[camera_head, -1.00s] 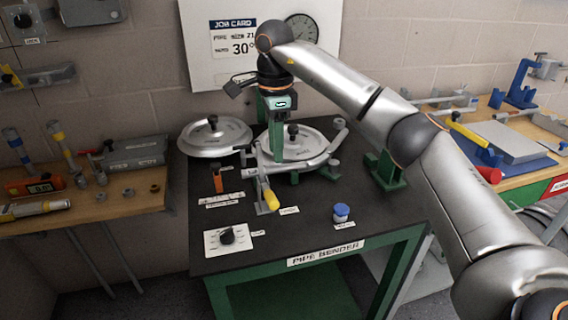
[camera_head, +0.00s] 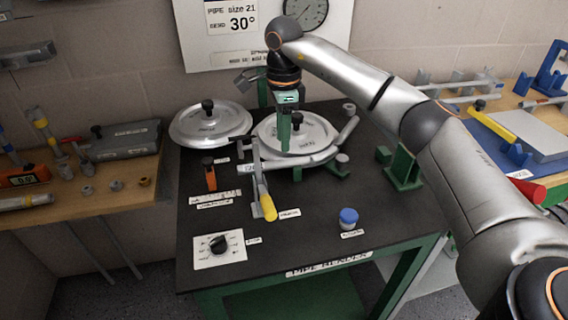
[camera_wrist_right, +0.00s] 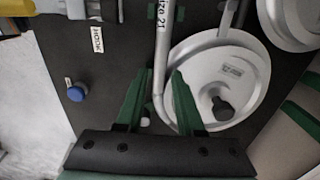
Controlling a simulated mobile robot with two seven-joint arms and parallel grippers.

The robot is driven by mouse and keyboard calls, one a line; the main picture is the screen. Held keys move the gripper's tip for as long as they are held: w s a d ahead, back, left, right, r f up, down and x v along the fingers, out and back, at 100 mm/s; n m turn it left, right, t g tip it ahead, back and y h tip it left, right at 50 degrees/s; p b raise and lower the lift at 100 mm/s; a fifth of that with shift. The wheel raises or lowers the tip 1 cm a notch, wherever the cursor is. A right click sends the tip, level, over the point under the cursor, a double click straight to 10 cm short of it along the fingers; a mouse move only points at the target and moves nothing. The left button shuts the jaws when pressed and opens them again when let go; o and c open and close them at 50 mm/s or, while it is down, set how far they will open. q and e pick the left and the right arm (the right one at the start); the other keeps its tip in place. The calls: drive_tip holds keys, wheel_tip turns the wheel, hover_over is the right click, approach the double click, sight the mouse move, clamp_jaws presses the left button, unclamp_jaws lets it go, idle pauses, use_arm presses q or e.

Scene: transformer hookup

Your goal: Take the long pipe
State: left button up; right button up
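A grey pipe (camera_head: 347,130) lies in the pipe bender on the dark table, along the front of the round former (camera_head: 315,130), with its right end angled up and back. In the right wrist view the pipe (camera_wrist_right: 162,50) carries a label ending in "21" and curves near the former (camera_wrist_right: 230,65). My right gripper (camera_head: 284,150) points down over the former in the head view. In the right wrist view its green fingers (camera_wrist_right: 158,80) are apart, with the pipe showing between them; contact cannot be told. My left gripper is out of view.
A second round former (camera_head: 215,120) lies at left. A yellow-handled lever (camera_head: 268,207), a blue knob (camera_head: 348,217) and a dial switch (camera_head: 219,246) stand at the table's front. More pipes (camera_head: 455,97) lie on the right bench. The left bench holds tools (camera_head: 125,142).

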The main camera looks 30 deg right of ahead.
sight(284, 160)
drive_tip(key=f, duration=0.7)
drive_tip(key=shift+w+d, duration=0.15)
drive_tip(key=shift+d, duration=0.05)
drive_tip(key=shift+r, duration=0.1)
clamp_jaws()
